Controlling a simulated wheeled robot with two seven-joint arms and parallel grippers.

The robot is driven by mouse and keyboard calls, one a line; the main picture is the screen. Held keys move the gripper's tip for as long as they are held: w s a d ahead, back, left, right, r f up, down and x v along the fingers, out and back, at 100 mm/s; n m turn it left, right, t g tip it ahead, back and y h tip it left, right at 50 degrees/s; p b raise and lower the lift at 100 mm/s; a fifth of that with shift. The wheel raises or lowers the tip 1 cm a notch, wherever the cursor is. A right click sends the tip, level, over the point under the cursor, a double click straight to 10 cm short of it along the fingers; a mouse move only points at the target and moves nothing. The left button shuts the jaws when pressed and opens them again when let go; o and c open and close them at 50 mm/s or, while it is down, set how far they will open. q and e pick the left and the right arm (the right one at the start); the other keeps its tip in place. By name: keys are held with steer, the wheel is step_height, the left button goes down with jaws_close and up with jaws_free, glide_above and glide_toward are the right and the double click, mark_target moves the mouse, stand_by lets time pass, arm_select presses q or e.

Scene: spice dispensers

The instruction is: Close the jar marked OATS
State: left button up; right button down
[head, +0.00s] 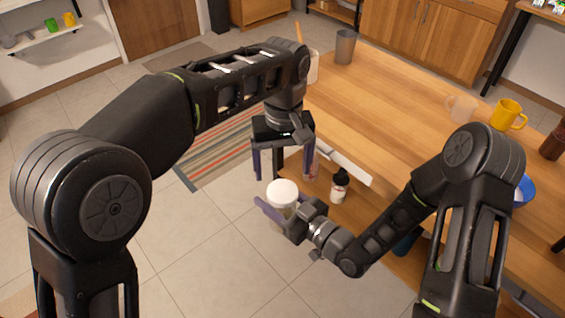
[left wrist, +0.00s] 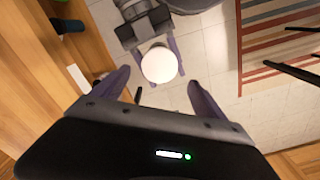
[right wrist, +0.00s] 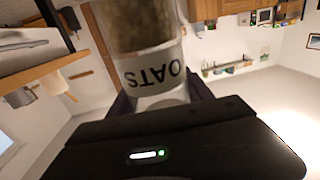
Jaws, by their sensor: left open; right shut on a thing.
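The jar (head: 284,207) is held upright over the floor, beside the wooden table. Its OATS label (right wrist: 152,78) reads upside down in the right wrist view, with brown contents showing behind the glass. A round white lid (head: 283,189) covers its top; it also shows from above in the left wrist view (left wrist: 159,65). I cannot tell how tightly it sits. My right gripper (head: 276,209) is shut around the jar's body. My left gripper (head: 283,172) is open and empty, pointing down above the lid and a little behind it in the head view. Its fingers (left wrist: 160,88) are apart from the lid.
The wooden table (head: 400,110) fills the right side. A white bottle with a black cap (head: 339,190) stands near its edge, close to the jar. A grey cup (head: 345,48), a yellow mug (head: 505,115) and a blue bowl (head: 525,189) are farther off. Open floor lies to the left.

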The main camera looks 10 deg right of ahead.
mark_target(283, 190)
arm_select(q)
steer(key=shift+r+n, duration=0.25)
steer(key=shift+n, duration=0.65)
steer(key=shift+f, duration=0.1)
steer(key=shift+f, duration=3.95)
steer(key=shift+c, duration=0.5)
